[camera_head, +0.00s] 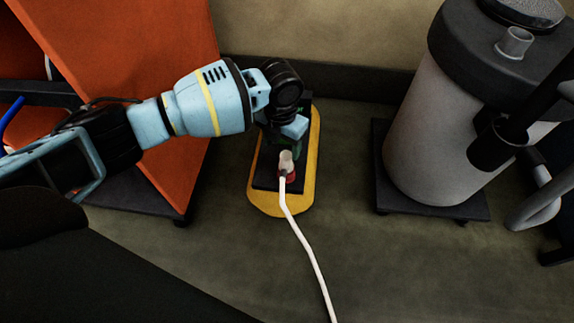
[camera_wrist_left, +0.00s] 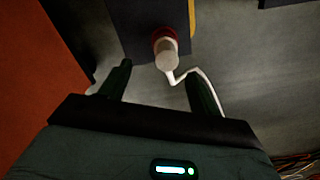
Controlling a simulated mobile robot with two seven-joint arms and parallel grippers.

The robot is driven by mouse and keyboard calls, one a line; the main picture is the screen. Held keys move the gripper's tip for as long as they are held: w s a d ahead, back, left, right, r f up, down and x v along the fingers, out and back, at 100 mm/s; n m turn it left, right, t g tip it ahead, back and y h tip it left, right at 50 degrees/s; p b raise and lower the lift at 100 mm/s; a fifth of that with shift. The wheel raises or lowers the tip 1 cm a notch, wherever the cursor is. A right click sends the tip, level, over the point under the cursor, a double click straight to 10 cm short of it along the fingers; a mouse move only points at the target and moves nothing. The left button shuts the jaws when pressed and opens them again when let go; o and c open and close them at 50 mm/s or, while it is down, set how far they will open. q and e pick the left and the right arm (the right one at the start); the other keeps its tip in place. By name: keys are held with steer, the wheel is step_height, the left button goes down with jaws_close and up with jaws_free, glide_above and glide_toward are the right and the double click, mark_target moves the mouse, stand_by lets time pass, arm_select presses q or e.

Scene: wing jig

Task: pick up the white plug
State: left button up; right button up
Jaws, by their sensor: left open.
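The white plug (camera_head: 286,161) stands in a red socket (camera_head: 288,177) on a dark plate with a yellow base. A white cable (camera_head: 306,245) runs from it along the floor towards the front. My left gripper (camera_head: 290,149) is just behind the plug in the head view, its fingers partly hidden. In the left wrist view the plug (camera_wrist_left: 167,57) lies ahead of the gap between the two dark fingers of the open left gripper (camera_wrist_left: 160,77). Nothing is between the fingers. I cannot tell how far apart plug and fingers are. My right gripper is not in view.
The yellow base (camera_head: 265,202) lies on the floor. An orange panel (camera_head: 160,90) stands at the left. A large grey canister (camera_head: 425,130) on a dark platform stands at the right, with pipes beside it. The floor in front is clear except for the cable.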

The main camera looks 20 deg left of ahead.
mark_target(286, 155)
arm_select(q)
step_height(286, 155, down, 3)
steer(key=shift+d+r+b, duration=0.1)
steer(key=shift+r+b, duration=0.1)
steer(key=shift+b, duration=0.25)
steer(key=shift+f, duration=0.3)
steer(key=f+b, duration=0.2)
steer(key=f, duration=0.1)
steer(key=f+b, duration=0.1)
steer(key=shift+w+d+f, duration=0.2)
steer(key=shift+d+f, duration=0.1)
steer(key=shift+d, duration=0.1)
steer(key=shift+r, duration=0.1)
steer(key=c, duration=1)
steer(key=shift+c, duration=0.2)
steer(key=shift+r, duration=0.15)
